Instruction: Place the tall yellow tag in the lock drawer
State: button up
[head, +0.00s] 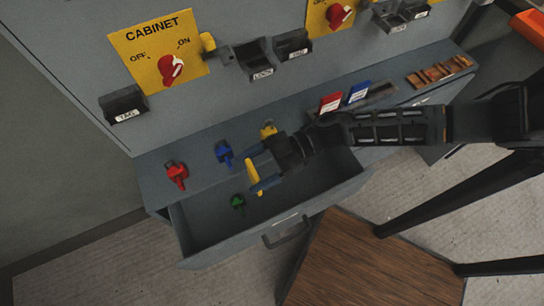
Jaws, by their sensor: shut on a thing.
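My gripper (262,178) is shut on the tall yellow tag (253,171), a narrow yellow strip seen nearly edge-on. The gripper's fingers partly hide it. Both are over the open drawer (215,246), inside its outline in the head view; the height above the drawer floor is hard to judge. A green padlock (238,203) lies in the drawer, left of the tag. The drawer's front label is too small to read. My arm comes in from the right and covers part of the drawer's right end.
On the ledge behind the drawer stand red (176,174), blue (224,153) and yellow (268,129) padlocks. Red (331,103) and blue (358,92) tags stand further right. Small bins and yellow switch panels (158,55) are on the cabinet. A wooden surface (370,265) lies in front.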

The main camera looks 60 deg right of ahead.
notch_tip(320, 180, down, 18)
jog(key=b, duration=1)
jog(key=shift+d+b, duration=0.4)
jog(key=shift+d, duration=0.05)
jog(key=shift+f+b, duration=0.4)
jog(key=shift+f, duration=0.25)
jog(key=o, duration=0.7)
jog(key=shift+o, duration=0.2)
jog(key=shift+r, duration=0.15)
